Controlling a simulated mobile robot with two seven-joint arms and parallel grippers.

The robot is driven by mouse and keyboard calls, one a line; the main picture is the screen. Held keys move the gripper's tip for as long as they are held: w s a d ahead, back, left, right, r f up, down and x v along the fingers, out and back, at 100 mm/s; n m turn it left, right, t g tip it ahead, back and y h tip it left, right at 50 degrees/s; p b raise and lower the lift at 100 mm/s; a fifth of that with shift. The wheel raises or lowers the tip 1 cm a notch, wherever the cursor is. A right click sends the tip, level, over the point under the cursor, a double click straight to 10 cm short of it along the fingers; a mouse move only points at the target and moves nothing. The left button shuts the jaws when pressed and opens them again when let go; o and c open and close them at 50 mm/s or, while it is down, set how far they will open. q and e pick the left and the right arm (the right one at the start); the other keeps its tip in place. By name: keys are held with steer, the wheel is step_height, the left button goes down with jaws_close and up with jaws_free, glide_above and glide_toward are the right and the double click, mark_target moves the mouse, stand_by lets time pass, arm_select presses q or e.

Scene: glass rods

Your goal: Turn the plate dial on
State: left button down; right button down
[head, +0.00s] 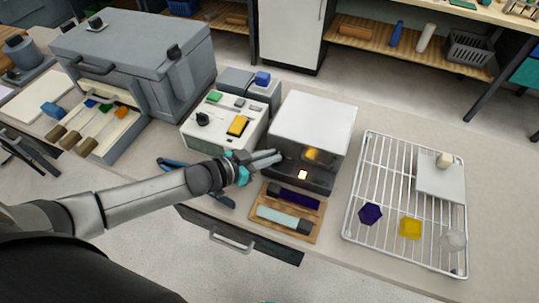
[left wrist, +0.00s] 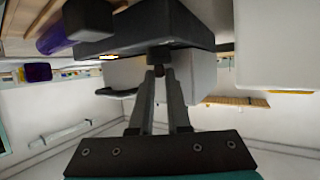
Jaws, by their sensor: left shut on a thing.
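A silver box (head: 314,118) with a dark front part (head: 308,178) stands near the table's front edge, with an orange glow and a small bright light on its front. My left gripper (head: 276,158) reaches its left front side. In the left wrist view the two fingers (left wrist: 158,72) are nearly together on a small dark knob (left wrist: 157,57), which sticks out from a dark block (left wrist: 130,30). This knob appears to be the plate dial. The fingers hide most of it, so its turn angle cannot be told. My right gripper is not in view.
A wooden tray (head: 255,230) with purple and pale teal bars lies just in front of the box. A white control box (head: 205,139) with buttons stands left of it. A wire rack (head: 378,165) with coloured pieces is at the right.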

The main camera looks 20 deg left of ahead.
arm_select(q)
steer(key=shift+w+r, duration=0.1)
steer(key=shift+r, duration=0.05)
steer(key=c, duration=1.3)
jaws_free()
steer(key=shift+o, duration=0.7)
steer(key=shift+w, duration=0.1)
steer(key=shift+s, duration=0.3)
steer(key=p+v, duration=0.2)
steer(key=v, duration=1.2)
steer(key=shift+s+a+r, duration=0.15)
steer(key=shift+s+a, duration=0.05)
steer(key=shift+s, duration=0.05)
